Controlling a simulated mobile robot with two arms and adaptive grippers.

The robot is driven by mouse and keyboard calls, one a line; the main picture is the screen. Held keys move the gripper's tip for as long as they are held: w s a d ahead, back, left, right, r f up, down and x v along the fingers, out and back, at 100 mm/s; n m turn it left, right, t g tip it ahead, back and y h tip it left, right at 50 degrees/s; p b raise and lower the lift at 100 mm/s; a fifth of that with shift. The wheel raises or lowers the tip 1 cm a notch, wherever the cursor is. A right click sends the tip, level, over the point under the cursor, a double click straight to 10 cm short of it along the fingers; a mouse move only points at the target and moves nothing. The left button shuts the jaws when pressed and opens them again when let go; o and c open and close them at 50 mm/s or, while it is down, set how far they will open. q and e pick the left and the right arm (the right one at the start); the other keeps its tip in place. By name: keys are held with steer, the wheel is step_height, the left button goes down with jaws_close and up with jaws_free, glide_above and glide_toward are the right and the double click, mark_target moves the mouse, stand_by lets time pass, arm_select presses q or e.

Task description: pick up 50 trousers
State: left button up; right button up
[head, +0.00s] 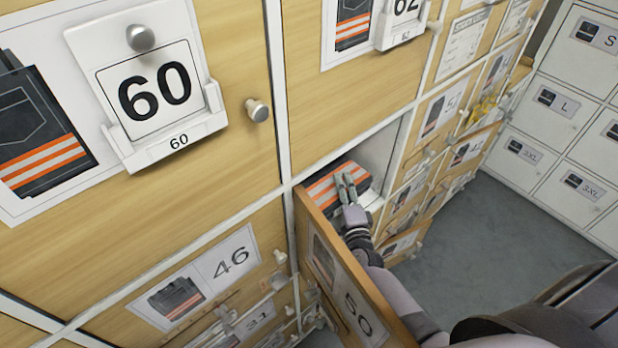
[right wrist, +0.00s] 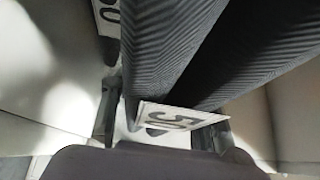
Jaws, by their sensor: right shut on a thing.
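The size 50 compartment stands open, and its wooden door (head: 338,285), marked 50, is swung out towards me. Folded dark trousers with orange and pale stripes (head: 328,191) lie inside it. My right gripper (head: 347,184) reaches into the compartment and is shut on the trousers at their right side. In the right wrist view, the dark ribbed fabric (right wrist: 180,45) fills the space ahead of the fingers (right wrist: 163,135). A white tag reading 50 (right wrist: 180,116) shows at the fabric's near end. My left gripper is out of view.
Closed wooden doors surround the opening, with 60 (head: 235,60) at upper left, 62 (head: 370,85) above and 46 (head: 200,270) at lower left. White lockers (head: 555,110) stand at the right. Grey floor (head: 490,230) is clear between.

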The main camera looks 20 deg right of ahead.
jaws_close()
steer(key=shift+r, duration=0.1)
stand_by(0.3)
steer(key=shift+r, duration=0.1)
